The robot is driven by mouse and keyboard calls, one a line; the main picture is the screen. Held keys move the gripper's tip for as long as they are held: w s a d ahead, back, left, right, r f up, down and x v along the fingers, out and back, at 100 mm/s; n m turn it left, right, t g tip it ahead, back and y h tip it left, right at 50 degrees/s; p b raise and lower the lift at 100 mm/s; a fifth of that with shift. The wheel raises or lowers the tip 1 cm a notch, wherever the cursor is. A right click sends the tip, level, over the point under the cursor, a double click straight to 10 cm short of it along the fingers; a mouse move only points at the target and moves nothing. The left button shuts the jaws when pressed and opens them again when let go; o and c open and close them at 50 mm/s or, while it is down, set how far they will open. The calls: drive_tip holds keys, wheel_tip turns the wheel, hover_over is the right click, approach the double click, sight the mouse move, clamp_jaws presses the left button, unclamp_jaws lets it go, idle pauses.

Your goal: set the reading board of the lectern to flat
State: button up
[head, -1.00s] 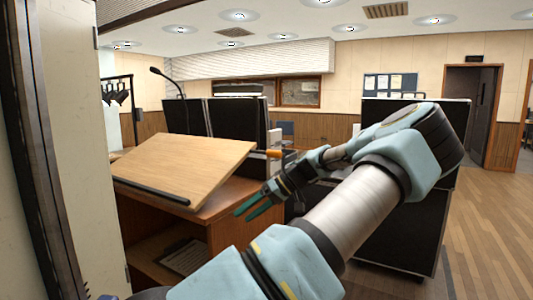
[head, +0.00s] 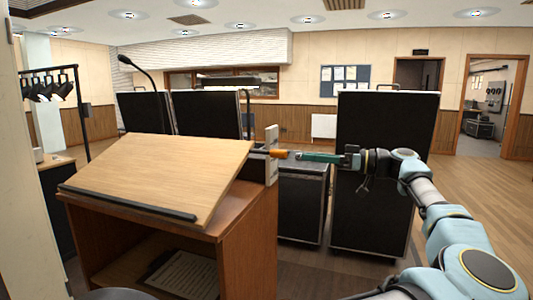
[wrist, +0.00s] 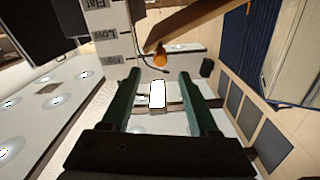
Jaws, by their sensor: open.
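The lectern (head: 252,245) stands at left with its wooden reading board (head: 165,170) tilted, its near edge low with a black ledge. An orange knob (head: 279,153) sticks out at the board's right side, by an upright pale plate (head: 271,168). In the wrist view the plate (wrist: 108,35) carries the labels "Flat", "Low" and a third, partly readable one starting with H. The orange knob (wrist: 160,57) appears just past and between my fingertips. My gripper (head: 303,156) is open, its green fingers pointing left at the knob; contact cannot be told.
Dark cases (head: 301,200) and a tall black panel (head: 382,175) stand behind and right of the lectern. A gooseneck microphone (head: 150,85) rises behind the board. Wooden floor (head: 480,215) is free at right.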

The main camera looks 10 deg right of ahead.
sight(278, 154)
drive_tip(key=p+x, duration=0.3)
drive_tip(key=x, duration=0.6)
drive_tip(key=shift+w+a+p, duration=0.1)
drive_tip(key=shift+a+p, duration=0.1)
drive_tip(key=shift+p, duration=0.15)
drive_tip(key=shift+w+a, duration=0.2)
drive_tip(key=shift+a, duration=0.2)
clamp_jaws()
idle(0.6)
